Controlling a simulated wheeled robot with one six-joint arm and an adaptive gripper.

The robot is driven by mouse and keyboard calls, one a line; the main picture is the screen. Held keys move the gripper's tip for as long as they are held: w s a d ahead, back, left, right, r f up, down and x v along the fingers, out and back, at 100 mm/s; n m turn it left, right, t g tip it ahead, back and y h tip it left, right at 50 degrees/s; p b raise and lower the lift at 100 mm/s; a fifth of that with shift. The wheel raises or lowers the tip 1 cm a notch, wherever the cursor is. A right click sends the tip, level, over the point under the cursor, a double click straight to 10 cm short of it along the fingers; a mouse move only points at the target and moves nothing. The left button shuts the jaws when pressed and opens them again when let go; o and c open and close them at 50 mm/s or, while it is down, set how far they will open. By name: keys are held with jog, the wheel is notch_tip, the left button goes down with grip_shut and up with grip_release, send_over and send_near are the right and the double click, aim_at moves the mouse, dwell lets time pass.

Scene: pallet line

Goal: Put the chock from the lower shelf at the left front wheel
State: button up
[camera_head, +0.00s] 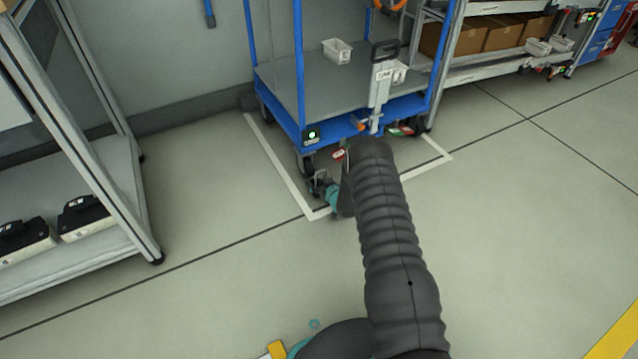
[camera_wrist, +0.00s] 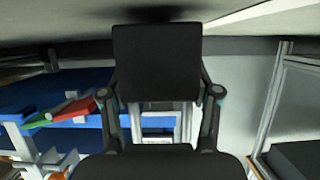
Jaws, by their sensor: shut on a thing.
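The blue cart (camera_head: 290,115) stands inside a white floor marking. Its left front wheel (camera_head: 308,165) is dark and shows under the cart's near left corner. My gripper (camera_head: 318,184) is low over the floor, just in front of this wheel and very close to it. In the wrist view, my gripper (camera_wrist: 162,98) is shut on a dark, blocky thing, which I take for the chock (camera_wrist: 157,55). In the head view the chock is too small and too covered to make out. I cannot tell whether it touches the wheel or the floor.
A metal shelf rack (camera_head: 110,190) with black-and-white devices on its lower shelf stands at the left. A small white bin (camera_head: 337,51) sits on the cart's deck. Another rack with cardboard boxes (camera_head: 468,38) stands behind at the right. The floor right of my arm is clear.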

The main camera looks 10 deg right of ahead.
jog(key=shift+f, duration=0.35)
jog(key=o, duration=1.4)
jog(key=shift+f, duration=0.1)
jog(key=shift+c, duration=0.2)
